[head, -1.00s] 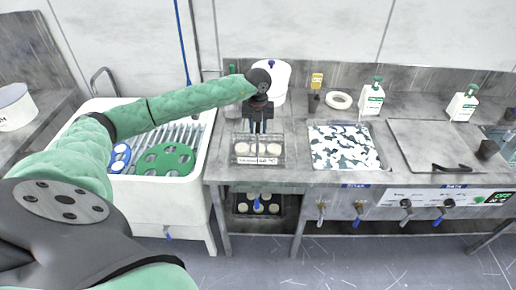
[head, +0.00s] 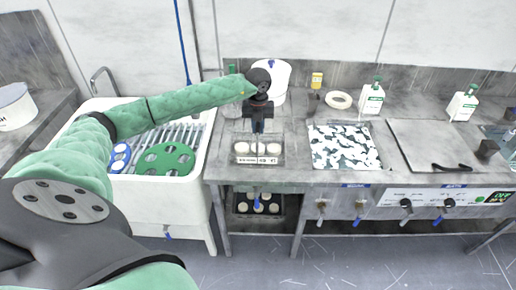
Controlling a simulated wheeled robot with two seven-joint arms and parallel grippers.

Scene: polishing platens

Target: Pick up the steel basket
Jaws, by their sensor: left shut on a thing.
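The steel basket (head: 234,159) stands on the metal counter, left of the patterned plate, with several pale round pieces in it and a label on its front. My left gripper (head: 258,130) points straight down over the middle of the basket. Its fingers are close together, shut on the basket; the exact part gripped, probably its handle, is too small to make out. The fingers hide part of the basket's middle. I cannot see a clear gap under the basket. My right gripper is not in view.
A white sink (head: 150,205) with a green holed disc (head: 167,159) is at left. A white bucket (head: 274,82) stands behind the gripper. A patterned plate (head: 343,147) and a grey lid (head: 430,147) lie to the right. A dark tray (head: 240,212) sits below the counter.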

